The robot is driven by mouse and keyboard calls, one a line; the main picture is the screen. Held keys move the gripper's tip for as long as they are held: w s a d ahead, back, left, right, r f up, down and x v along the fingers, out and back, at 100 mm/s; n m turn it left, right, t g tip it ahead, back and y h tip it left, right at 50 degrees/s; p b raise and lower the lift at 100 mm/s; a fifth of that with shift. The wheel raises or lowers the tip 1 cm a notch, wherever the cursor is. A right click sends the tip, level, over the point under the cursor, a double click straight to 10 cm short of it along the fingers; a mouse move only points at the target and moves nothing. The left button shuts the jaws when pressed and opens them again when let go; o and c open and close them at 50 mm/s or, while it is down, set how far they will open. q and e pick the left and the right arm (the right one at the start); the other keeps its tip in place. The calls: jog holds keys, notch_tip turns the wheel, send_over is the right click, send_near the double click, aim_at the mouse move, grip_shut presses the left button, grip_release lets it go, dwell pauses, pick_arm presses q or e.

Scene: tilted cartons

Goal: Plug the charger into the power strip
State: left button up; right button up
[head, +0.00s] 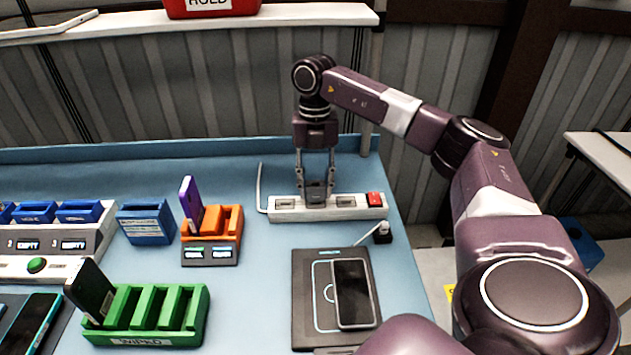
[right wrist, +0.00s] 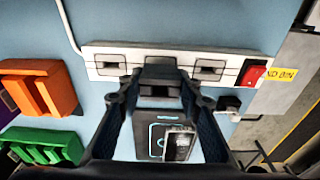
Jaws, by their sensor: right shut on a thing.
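The white power strip (head: 283,208) lies along the back of the blue table, with a red switch (head: 375,198) at its right end. My right gripper (head: 316,186) points down over its middle and is shut on the dark charger (head: 316,197). The charger is at the strip's middle, between two visible sockets; whether it is fully seated I cannot tell. In the right wrist view the charger (right wrist: 160,78) sits between the fingertips, against the strip (right wrist: 130,57), and covers the part behind it. My left gripper is not in view.
A black pad (head: 305,300) with a phone (head: 353,293) lies in front of the strip. A small black block (head: 383,233) with a cable stands beside it. An orange holder (head: 226,222), a green rack (head: 150,318) and a blue bin (head: 146,222) stand left.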

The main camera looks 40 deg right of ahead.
jog(key=shift+f+b, duration=0.35)
jog(key=shift+f, duration=0.55)
dwell(0.8)
jog(key=o, duration=1.3)
jog(key=shift+c, duration=0.2)
notch_tip(320, 180, up, 12)
jog(key=w+d, duration=0.1)
jog(key=shift+f, duration=0.1)
